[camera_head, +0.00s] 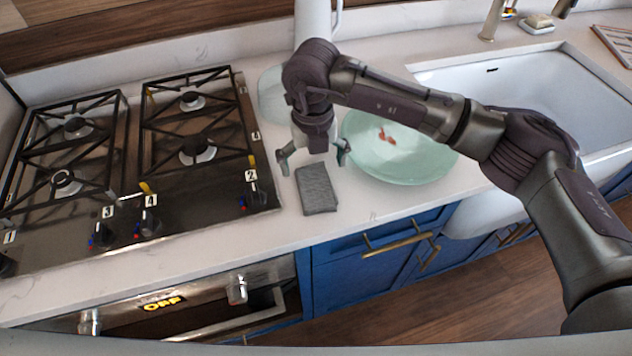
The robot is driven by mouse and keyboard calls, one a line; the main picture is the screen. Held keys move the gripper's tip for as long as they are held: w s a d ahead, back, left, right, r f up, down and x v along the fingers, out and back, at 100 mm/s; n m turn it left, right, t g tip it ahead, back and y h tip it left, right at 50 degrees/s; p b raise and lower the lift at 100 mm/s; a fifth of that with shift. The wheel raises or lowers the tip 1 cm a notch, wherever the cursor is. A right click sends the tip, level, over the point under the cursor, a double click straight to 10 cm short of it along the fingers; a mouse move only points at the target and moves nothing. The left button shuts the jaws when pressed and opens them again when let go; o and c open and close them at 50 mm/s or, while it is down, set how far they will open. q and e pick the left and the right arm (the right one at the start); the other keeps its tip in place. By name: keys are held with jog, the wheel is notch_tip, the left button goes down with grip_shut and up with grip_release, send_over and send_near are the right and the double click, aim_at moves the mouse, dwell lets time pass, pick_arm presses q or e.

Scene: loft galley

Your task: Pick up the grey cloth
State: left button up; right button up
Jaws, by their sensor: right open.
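The grey cloth (317,190) lies as a folded rectangle on the white counter, between the stove and the green bowl. My right gripper (314,161) is open and points down, with its two fingers spread apart at the cloth's far end. No cloth shows clamped between the fingers. I cannot tell how high the fingertips are above the cloth. My left gripper is not in view.
A pale green bowl (400,165) with small reddish pieces stands right of the cloth. The gas stove (150,215) is on the left. Behind my right gripper are a glass bowl (271,95) and a white pitcher (312,18). A white sink (530,85) is at right.

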aim_at(315, 177)
jog(key=f, duration=0.1)
jog(key=f+p, duration=0.1)
jog(key=f, duration=0.1)
jog(key=shift+s+d+f, duration=0.15)
jog(key=shift+s+f, duration=0.05)
jog(key=shift+f, duration=0.3)
jog(key=c, duration=0.8)
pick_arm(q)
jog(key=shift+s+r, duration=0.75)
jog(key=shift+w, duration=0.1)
pick_arm(e)
jog(key=shift+r, duration=0.1)
